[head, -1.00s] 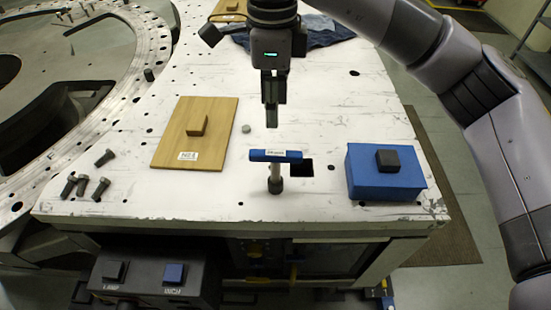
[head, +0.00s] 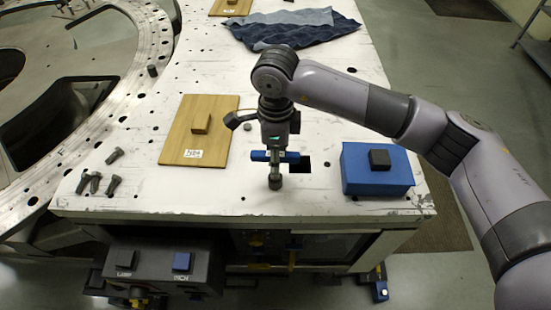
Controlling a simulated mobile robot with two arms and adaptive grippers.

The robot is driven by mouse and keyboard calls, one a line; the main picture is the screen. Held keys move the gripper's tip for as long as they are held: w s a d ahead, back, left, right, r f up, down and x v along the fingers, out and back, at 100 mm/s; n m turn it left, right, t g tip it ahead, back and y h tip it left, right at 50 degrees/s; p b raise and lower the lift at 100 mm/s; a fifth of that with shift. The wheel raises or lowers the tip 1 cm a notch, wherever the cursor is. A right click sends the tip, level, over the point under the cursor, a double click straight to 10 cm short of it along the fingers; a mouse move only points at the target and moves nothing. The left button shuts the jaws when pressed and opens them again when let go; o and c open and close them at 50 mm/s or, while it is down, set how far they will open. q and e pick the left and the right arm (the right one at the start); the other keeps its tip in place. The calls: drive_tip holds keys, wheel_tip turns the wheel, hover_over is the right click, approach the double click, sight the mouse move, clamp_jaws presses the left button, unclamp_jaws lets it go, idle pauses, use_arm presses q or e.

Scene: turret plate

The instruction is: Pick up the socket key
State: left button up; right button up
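The socket key (head: 259,156) stands upright near the front edge of the white table, with a blue crossbar handle on top, a grey shaft and a dark socket at the bottom. My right gripper (head: 276,159) points straight down over the middle of the handle, its fingers overlapping the crossbar. The fingers hide the handle's middle, and I cannot tell whether they are shut on it. The key's foot appears to be at the table surface. My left gripper is not in view.
A blue box (head: 360,178) with a dark block on top stands to the right. A wooden board (head: 180,147) with a handle lies to the left, with several loose bolts (head: 95,183) beyond it. A dark cloth (head: 295,30) lies at the back.

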drive_tip(key=shift+f, duration=0.15)
clamp_jaws()
idle(0.4)
idle(0.6)
